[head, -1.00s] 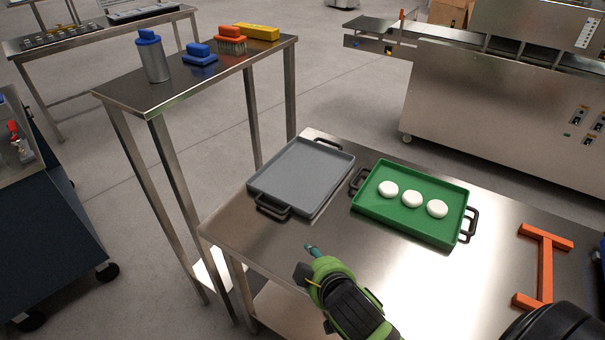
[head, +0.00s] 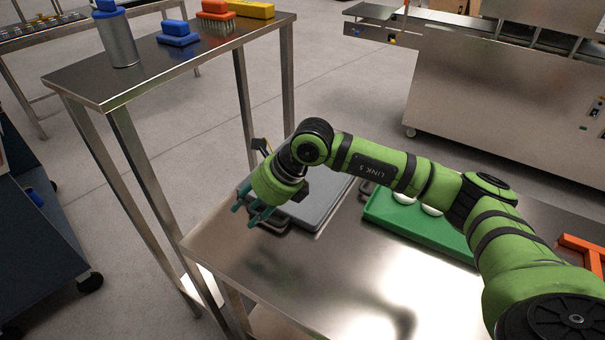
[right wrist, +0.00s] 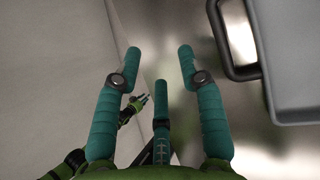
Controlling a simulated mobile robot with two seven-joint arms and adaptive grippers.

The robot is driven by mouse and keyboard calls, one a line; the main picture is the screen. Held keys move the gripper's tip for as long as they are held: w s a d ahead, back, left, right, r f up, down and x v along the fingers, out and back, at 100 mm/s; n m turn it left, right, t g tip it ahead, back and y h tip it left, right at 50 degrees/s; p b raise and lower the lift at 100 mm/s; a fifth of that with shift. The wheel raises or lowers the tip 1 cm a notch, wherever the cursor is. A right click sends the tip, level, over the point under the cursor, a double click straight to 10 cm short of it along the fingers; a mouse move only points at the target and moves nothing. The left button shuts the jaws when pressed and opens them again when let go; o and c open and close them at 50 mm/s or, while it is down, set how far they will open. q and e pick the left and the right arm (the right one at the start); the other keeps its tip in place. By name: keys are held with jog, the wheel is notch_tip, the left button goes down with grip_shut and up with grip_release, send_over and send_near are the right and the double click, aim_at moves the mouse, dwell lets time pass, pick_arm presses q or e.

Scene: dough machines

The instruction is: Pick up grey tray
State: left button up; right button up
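The grey tray (head: 322,202) lies flat on the steel table, partly hidden by my right arm. My right gripper (head: 254,213) is beside the tray's near-left end, close to its dark near handle (head: 281,227). In the right wrist view, the right gripper's teal fingers (right wrist: 160,60) are spread with nothing between them. The tray (right wrist: 294,65) and its dark handle (right wrist: 228,45) are to the right of the fingers, apart from them. A small green arm part with fingertips (right wrist: 138,103) at lower left appears to be my left gripper, too small to read. It is out of the head view.
A green tray (head: 400,222) with white dough pieces sits right of the grey tray, partly behind my arm. An orange frame (head: 585,250) is at the table's right. A taller steel stand (head: 150,75) with brushes and a bottle is at left. The table front is clear.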

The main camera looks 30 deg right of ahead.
aim_at(274, 215)
jog(key=w+d+h, duration=0.1)
jog(key=d, duration=0.1)
jog(key=w+d+h, duration=0.1)
jog(key=d, duration=0.2)
jog(key=d+f+h, duration=0.1)
jog(key=d, duration=0.2)
jog(key=shift+w+m+h, duration=0.3)
jog(key=shift+w, duration=0.1)
jog(key=p+x, duration=0.2)
jog(key=x, duration=0.4)
jog(key=shift+a+p, duration=0.2)
jog(key=shift+p, duration=0.15)
jog(key=shift+f, duration=0.15)
pick_arm(q)
jog(key=shift+w+d+r, duration=0.1)
jog(key=shift+w+r, duration=0.05)
jog(key=shift+r, duration=0.45)
jog(key=shift+w+d+r, duration=0.1)
jog(key=shift+w+r, duration=0.05)
jog(key=shift+r, duration=0.45)
pick_arm(e)
grip_shut()
